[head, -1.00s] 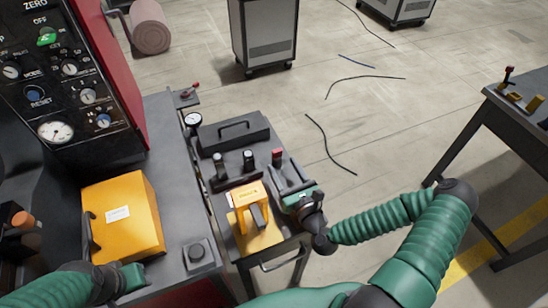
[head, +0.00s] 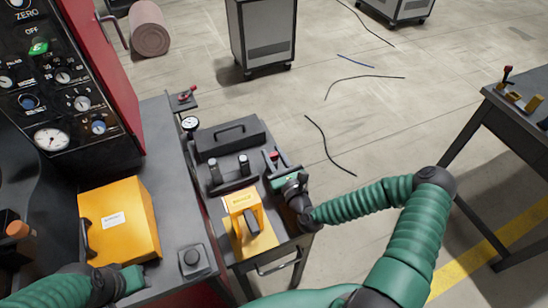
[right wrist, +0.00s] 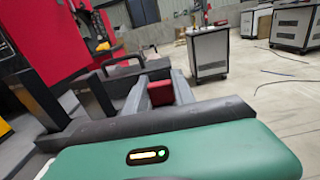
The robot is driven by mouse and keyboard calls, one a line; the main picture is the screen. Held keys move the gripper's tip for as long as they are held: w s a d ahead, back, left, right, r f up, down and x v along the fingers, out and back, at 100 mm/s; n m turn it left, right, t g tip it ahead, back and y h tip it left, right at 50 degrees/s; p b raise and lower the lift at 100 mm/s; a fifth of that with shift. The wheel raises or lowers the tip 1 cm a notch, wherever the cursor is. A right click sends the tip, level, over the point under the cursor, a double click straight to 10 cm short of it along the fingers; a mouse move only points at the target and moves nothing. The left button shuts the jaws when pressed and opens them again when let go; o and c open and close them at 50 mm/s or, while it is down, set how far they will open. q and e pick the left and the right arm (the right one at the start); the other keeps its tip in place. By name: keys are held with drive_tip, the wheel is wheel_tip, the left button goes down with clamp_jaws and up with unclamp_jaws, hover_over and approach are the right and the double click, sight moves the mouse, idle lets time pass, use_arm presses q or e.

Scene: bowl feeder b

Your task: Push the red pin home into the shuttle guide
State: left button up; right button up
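The red pin (head: 273,155) shows its red head on the dark bench, right of two black posts. In the right wrist view the red head (right wrist: 160,92) sits between my two grey fingers; I cannot tell whether both touch it. My right gripper (head: 277,169) reaches it from the near right side; the wrist view shows its green body and fingers (right wrist: 158,86). The shuttle guide around the pin is mostly hidden by my gripper, and the pin's depth cannot be seen. My left gripper (head: 138,279) is low at the left beside the yellow box, fingers not clear.
A dark case with a handle (head: 230,137) stands behind the posts (head: 229,168). A yellow fixture (head: 246,222) is in front. A gauge (head: 190,123) is at the back left. The yellow box (head: 120,220) and a black button box (head: 194,260) stand left. Open floor lies right.

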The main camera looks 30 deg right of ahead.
sight(273, 154)
use_arm(q)
drive_tip(key=shift+a, duration=0.1)
use_arm(e)
drive_tip(key=shift+d, duration=0.1)
drive_tip(key=shift+c, duration=1.1)
use_arm(q)
drive_tip(key=shift+a, duration=0.2)
use_arm(e)
drive_tip(key=shift+a, duration=0.2)
clamp_jaws()
